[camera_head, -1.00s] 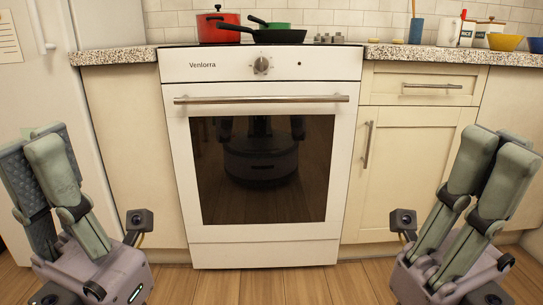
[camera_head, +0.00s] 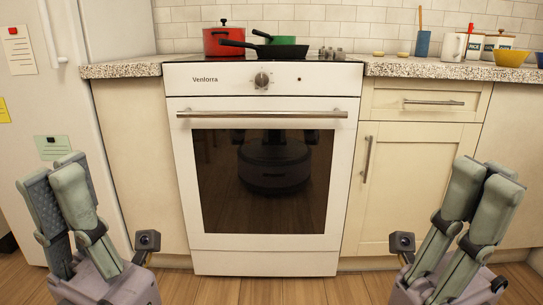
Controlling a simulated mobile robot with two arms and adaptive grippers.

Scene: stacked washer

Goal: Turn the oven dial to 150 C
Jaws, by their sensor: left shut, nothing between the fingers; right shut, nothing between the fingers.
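The white oven (camera_head: 264,180) stands in the middle of the head view with its door shut. Its dial (camera_head: 262,80) is a round silver knob on the front panel above the door handle (camera_head: 262,114). The dial's markings are too small to read. My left gripper (camera_head: 62,174) is at the lower left, shut and empty, well apart from the oven. My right gripper (camera_head: 488,174) is at the lower right, shut and empty, in front of the cupboard and far from the dial.
A red pot (camera_head: 224,38), a green pot (camera_head: 279,40) and a dark pan (camera_head: 265,47) stand on the hob. A cupboard (camera_head: 414,180) is right of the oven, a fridge (camera_head: 50,110) at the left. The floor (camera_head: 290,291) before the oven is clear.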

